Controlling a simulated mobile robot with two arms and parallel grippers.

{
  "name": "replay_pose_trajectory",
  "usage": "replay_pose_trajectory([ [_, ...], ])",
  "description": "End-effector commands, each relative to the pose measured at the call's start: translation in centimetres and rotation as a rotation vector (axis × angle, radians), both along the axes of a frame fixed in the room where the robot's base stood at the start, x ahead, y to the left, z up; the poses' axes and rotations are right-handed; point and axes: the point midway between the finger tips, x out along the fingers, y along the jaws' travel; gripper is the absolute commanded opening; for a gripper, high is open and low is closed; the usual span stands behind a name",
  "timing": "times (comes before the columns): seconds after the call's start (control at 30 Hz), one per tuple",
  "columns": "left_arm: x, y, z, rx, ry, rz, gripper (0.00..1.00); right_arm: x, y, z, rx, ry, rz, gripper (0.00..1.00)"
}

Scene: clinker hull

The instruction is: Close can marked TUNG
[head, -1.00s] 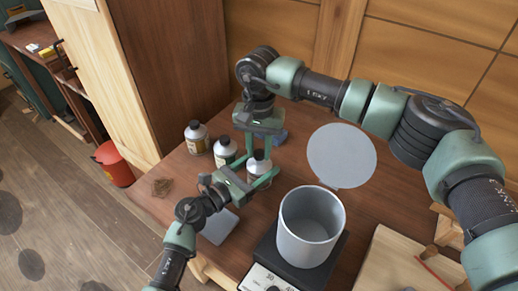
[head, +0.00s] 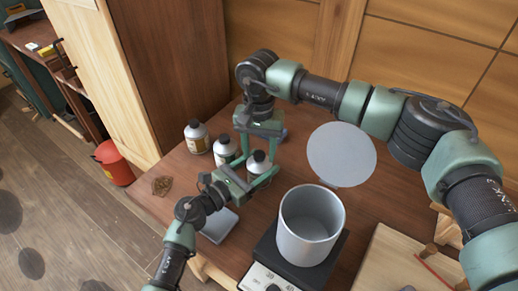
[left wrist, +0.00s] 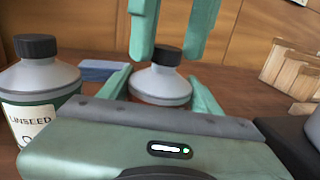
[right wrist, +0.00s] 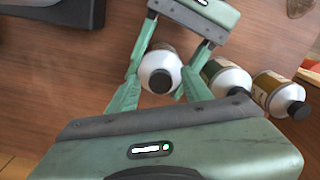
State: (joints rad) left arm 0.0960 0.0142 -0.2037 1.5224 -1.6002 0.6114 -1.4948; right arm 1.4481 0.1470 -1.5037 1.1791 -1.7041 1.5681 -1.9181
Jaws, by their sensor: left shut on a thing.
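A can with a grey shoulder and black cap (left wrist: 167,55) stands upright on the bench; its label is hidden, so I cannot read TUNG. My left gripper (head: 257,169) is shut on this can's body from the front, one finger on each side. The can (right wrist: 160,70) also shows in the right wrist view, between both pairs of fingers. My right gripper (head: 260,150) points down from above. Its fingers are open on either side of the cap, with small gaps in the left wrist view. The cap sits on the can's neck; I cannot tell how tight.
Two similar capped bottles, a near one (head: 225,150) and a far one (head: 197,137), stand to the left; one label reads LINSEED in the left wrist view (left wrist: 40,95). A grey pot (head: 311,225) on a black scale (head: 268,262) and a round grey disc (head: 341,155) are right.

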Motion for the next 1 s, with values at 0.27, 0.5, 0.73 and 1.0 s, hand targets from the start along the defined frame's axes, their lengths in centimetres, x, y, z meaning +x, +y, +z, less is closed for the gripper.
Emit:
replay_pose_trajectory([
  [0.27, 0.0, 0.0, 0.0, 0.0, 0.001, -0.001, 0.0, 0.0, 0.0, 0.1, 0.0, 0.0, 0.0, 0.5],
  [0.5, 0.0, 0.0, 0.0, 0.0, 0.001, -0.001, 0.0, 0.1, 0.0, 2.1, 0.001, -0.002, -0.001, 0.5],
  [0.73, 0.0, 0.0, -0.1, 0.0, 0.001, -0.001, 0.0, 0.0, 0.0, 4.5, 0.001, 0.0, -0.001, 0.5],
  [1.0, 0.0, 0.0, 0.0, 0.0, 0.001, -0.001, 0.0, 0.0, 0.0, 4.6, 0.0, 0.0, 0.002, 0.48],
])
